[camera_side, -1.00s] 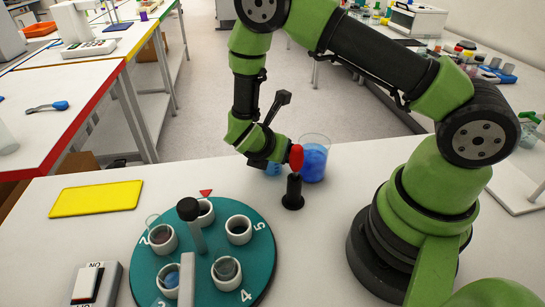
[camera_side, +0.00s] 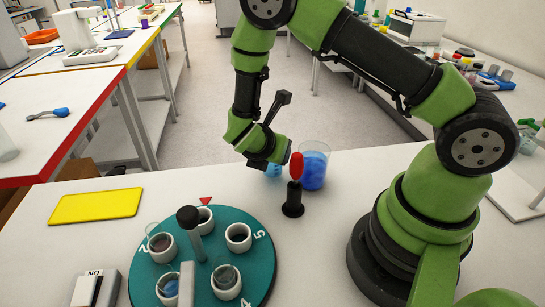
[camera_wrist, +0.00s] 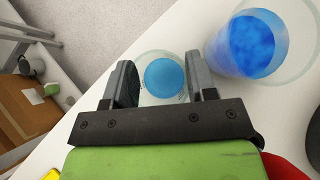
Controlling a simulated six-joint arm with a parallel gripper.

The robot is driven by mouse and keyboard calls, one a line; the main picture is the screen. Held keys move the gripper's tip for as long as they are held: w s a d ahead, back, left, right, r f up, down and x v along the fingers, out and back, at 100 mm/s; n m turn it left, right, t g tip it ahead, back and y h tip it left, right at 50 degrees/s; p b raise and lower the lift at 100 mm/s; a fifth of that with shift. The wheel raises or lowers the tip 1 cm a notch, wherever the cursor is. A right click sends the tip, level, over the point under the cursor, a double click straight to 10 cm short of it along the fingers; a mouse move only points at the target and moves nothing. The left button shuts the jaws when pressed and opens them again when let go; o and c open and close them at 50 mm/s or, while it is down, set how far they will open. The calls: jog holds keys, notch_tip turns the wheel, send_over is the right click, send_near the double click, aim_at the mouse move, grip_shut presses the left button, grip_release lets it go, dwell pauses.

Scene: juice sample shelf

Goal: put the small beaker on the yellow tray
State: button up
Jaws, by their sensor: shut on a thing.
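The small beaker (camera_wrist: 165,77) holds light blue liquid and sits between the two fingers of my gripper (camera_wrist: 160,85) in the wrist view. My gripper is shut on it. In the side view the small beaker (camera_side: 273,170) is partly hidden by my gripper (camera_side: 268,163), beside the larger beaker. Whether its base touches the table cannot be told. The yellow tray (camera_side: 96,206) lies flat and empty at the left of the white table; only a yellow corner (camera_wrist: 52,174) shows in the wrist view.
A large beaker (camera_side: 313,172) of dark blue liquid stands close to the right of my gripper. A red-topped black stand (camera_side: 292,203) is just in front. A teal carousel (camera_side: 255,262) with several cups sits in front. The table between gripper and tray is clear.

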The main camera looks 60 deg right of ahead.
notch_tip(320, 180, up, 8)
jog(key=shift+r, duration=0.15)
jog(key=w+a+n+t+y, duration=0.7)
jog(key=w+a+n+y, duration=0.4)
jog(key=w+a+n, duration=1)
jog(key=a+f+m, duration=0.1)
jog(key=f, duration=0.2)
jog(key=a+f+m, duration=0.1)
jog(key=a+f, duration=0.1)
jog(key=f, duration=0.1)
jog(key=w+a+f+m, duration=0.1)
jog(key=a+f, duration=0.1)
jog(key=f, duration=0.1)
jog(key=shift+w+a+f, duration=0.1)
jog(key=shift+a+f, duration=0.1)
jog(key=shift+a, duration=0.05)
jog(key=o, duration=1)
jog(key=shift+r+h, duration=0.2)
jog(key=shift+h, duration=0.1)
